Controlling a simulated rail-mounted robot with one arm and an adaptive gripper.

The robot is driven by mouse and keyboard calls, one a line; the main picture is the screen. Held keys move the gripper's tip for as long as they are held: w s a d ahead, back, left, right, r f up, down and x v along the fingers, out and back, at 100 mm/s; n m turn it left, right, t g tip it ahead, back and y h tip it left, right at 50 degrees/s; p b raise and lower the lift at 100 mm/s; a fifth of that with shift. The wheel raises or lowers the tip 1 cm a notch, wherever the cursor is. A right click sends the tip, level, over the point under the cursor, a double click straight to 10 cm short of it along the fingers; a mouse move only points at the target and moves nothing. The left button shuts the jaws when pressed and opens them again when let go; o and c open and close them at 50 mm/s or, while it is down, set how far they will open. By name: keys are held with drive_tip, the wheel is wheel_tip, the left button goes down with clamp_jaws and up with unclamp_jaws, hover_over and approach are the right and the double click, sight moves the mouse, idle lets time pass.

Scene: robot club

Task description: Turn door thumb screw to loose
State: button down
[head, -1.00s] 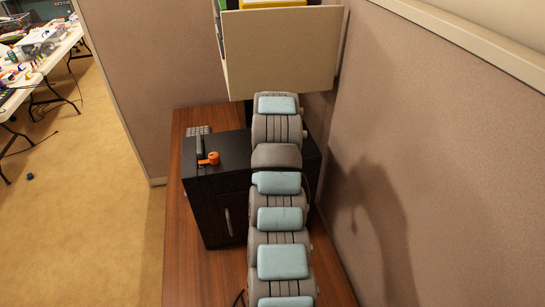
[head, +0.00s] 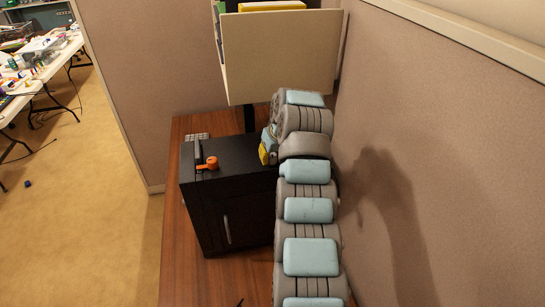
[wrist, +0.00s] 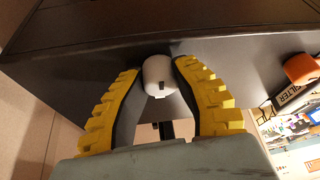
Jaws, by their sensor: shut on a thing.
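A black cabinet (head: 245,214) with a handle (head: 227,230) on its front door stands on the wooden desk. In the wrist view the dark cabinet panel (wrist: 225,50) fills much of the upper part. A small round white knob (wrist: 158,74), which looks like the thumb screw, sits at this panel. My gripper (wrist: 160,70) has its yellow and black fingers on either side of the knob, shut on it. In the head view my gripper (head: 267,148) is at the right side of the cabinet, partly hidden by my arm; the knob does not show there.
An orange knob (head: 212,162) sits on the cabinet top and also shows at the right of the wrist view (wrist: 300,69). A beige panel (head: 280,55) stands behind. The partition wall (head: 440,170) is close on the right. The wooden desk (head: 178,270) is clear at left.

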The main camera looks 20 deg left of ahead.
drive_tip(key=shift+f, duration=0.1)
drive_tip(key=c, duration=0.7)
unclamp_jaws()
drive_tip(key=shift+a, duration=0.1)
drive_tip(key=shift+c, duration=0.2)
drive_tip(key=v, duration=1.2)
drive_tip(key=shift+s, duration=0.1)
